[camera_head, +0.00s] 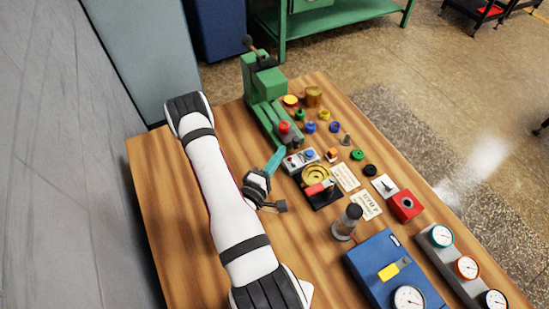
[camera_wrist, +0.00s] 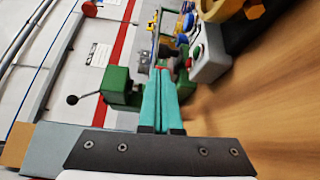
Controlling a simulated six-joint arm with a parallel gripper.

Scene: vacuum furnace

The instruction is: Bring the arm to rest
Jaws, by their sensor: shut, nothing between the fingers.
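My arm is white with black bands and reaches over the wooden table (camera_head: 160,185) from the bottom of the head view. My gripper (camera_head: 276,156) has teal fingers and points toward the green press (camera_head: 262,85) and the small control box (camera_head: 301,160). In the wrist view my gripper (camera_wrist: 161,75) shows its two teal fingers side by side, shut with nothing between them. The green press (camera_wrist: 120,95) is beyond and left of the fingers there. The gap between the fingertips and the table is hard to judge.
Several coloured knobs and buttons stand right of my gripper, with a brass ring (camera_head: 316,174) on a black base nearby. The table's left side is bare.

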